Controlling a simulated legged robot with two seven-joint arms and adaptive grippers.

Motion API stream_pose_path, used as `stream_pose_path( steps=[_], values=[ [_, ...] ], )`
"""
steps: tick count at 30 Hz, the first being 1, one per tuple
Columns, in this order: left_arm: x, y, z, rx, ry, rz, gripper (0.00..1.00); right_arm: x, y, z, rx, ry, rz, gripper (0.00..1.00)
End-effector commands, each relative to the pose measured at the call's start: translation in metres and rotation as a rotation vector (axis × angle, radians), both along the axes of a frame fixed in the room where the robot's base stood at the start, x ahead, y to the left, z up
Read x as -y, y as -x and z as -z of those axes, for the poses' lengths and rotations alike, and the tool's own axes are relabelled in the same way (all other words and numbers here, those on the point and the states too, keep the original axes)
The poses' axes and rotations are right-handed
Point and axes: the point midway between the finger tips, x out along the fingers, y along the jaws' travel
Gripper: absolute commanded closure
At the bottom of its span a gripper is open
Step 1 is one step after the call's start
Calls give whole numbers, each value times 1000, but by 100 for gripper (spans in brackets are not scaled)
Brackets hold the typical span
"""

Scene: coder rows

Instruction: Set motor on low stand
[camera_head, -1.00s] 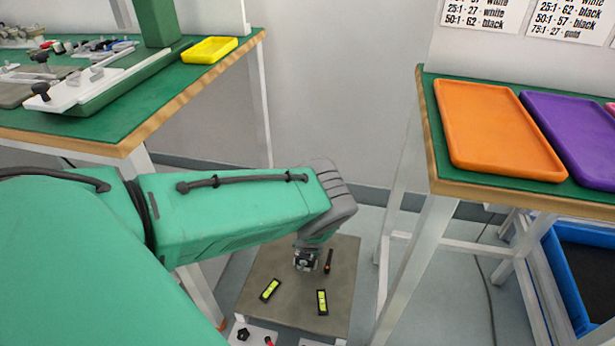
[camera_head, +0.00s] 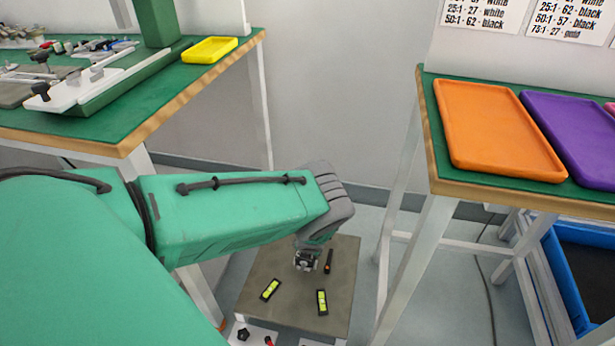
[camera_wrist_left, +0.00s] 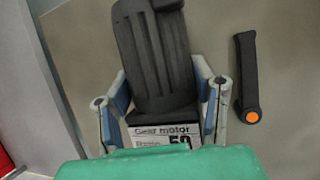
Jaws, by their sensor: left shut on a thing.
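The motor (camera_wrist_left: 155,60), a dark ribbed body with a white label reading "motor" and "50", is between the fingers of my left gripper (camera_wrist_left: 162,108) in the left wrist view. The gripper is shut on it. In the head view my left gripper (camera_head: 307,260) reaches down over the low stand (camera_head: 262,265), a grey-brown square top near the floor. The stand's top also shows in the left wrist view (camera_wrist_left: 285,50), behind the motor. Whether the motor touches the top I cannot tell. My right gripper is not in view.
Two black pieces with yellow-green windows (camera_head: 270,290) (camera_head: 322,301) lie on the stand. A black rod with an orange end (camera_wrist_left: 245,75) lies right of the motor. Benches stand left (camera_head: 135,135) and right (camera_head: 440,172); the right one holds orange (camera_head: 497,125) and purple (camera_head: 575,135) trays.

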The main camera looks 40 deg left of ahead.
Motion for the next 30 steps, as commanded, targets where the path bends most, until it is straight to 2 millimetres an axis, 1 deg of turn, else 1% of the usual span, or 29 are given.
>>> stream_pose_path(
  steps=[14,15,16,17,25,30],
  values=[
    [-1,-2,0,3,-1,0,88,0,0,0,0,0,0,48],
    [-1,-2,0,3,-1,0,40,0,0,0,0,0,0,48],
    [-1,-2,0,3,-1,0,29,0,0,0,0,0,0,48],
    [-1,-2,0,3,-1,0,25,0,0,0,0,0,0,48],
    [0,1,3,-3,1,-1,25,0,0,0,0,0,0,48],
    [4,2,-3,-2,1,1,25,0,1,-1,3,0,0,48]
  ],
)
